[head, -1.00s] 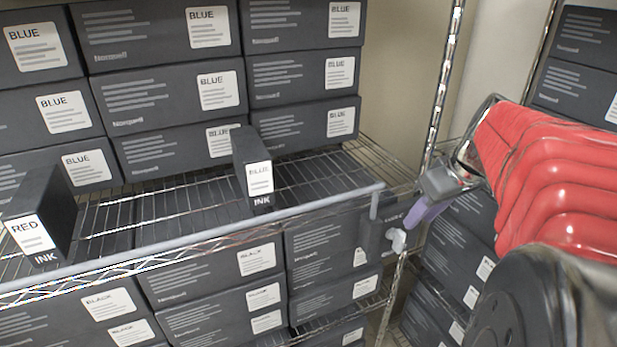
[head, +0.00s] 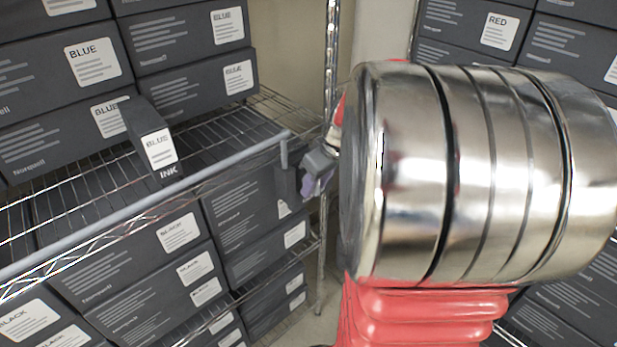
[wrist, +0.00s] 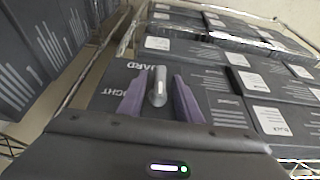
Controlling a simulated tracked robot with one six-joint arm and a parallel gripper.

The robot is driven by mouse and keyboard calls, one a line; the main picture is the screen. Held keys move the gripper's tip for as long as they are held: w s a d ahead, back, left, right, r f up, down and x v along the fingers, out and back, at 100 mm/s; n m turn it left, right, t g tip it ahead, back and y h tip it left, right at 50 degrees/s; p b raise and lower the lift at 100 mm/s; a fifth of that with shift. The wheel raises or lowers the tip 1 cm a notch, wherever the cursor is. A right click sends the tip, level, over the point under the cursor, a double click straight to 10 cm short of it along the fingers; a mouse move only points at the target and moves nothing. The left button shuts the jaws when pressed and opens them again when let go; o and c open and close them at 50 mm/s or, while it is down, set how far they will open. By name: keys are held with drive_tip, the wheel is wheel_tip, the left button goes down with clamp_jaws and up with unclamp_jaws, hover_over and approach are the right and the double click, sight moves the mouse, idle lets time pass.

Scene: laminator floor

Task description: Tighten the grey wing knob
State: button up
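The grey wing knob (wrist: 158,92) shows in the wrist view, upright and pale, in front of a dark plate lettered "UARD" and "IGHT" (wrist: 112,82). My gripper (wrist: 160,76) is open. Its two purple fingers stand on either side of the knob, with a gap visible on each side. How deep the knob sits between them I cannot tell. In the head view my gripper (head: 313,187) is at the right end of the grey guard bar (head: 150,213), and the knob is hidden behind it.
Large dark cartons (head: 190,85) fill the shelves above and below. A chrome post (head: 330,60) stands just behind my gripper. My arm covers much of the right.

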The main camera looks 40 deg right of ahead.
drive_tip(key=shift+c, duration=0.4)
clamp_jaws()
drive_tip(key=shift+d, duration=0.15)
drive_tip(key=shift+y, duration=0.3)
drive_tip(key=m+y, duration=0.1)
drive_tip(key=y, duration=0.3)
drive_tip(key=shift+d+y, duration=0.15)
drive_tip(key=shift+y, duration=0.25)
drive_tip(key=m+y, duration=0.1)
drive_tip(key=y, duration=0.5)
drive_tip(key=shift+d+f+m, duration=0.1)
drive_tip(key=shift+f+m, duration=0.1)
drive_tip(key=shift+m, duration=0.2)
drive_tip(key=shift+t, duration=0.3)
